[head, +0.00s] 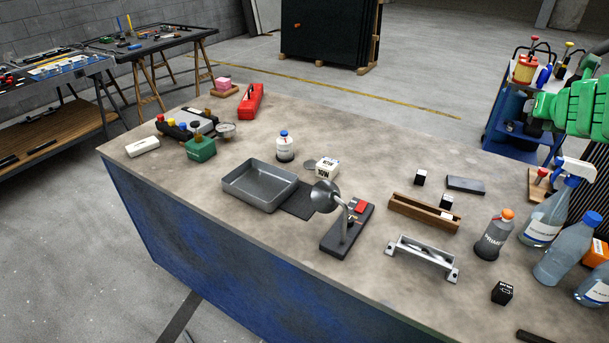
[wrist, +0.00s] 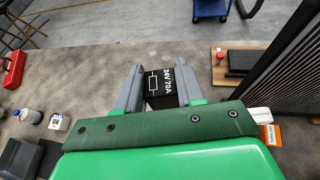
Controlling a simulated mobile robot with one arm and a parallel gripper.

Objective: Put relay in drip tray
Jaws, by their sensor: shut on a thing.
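My gripper (wrist: 158,88) is shut on a black relay (wrist: 161,80) with white print reading 24V 70A, seen between the two grey fingers in the wrist view. In the head view my green arm reaches in at the upper right, and the held relay cannot be made out there. The drip tray (head: 235,189) is a grey, shallow, rectangular metal pan. It stands on the bench left of the middle in the head view and looks empty. My gripper is well to the right of it, apart from it.
Small black boxes (head: 502,292) stand on the right of the bench. A lamp on a stand (head: 340,232), a wooden trough (head: 424,214), a metal bracket (head: 422,256) and several bottles (head: 494,237) stand right of the tray. A white bottle (head: 285,149) stands behind it.

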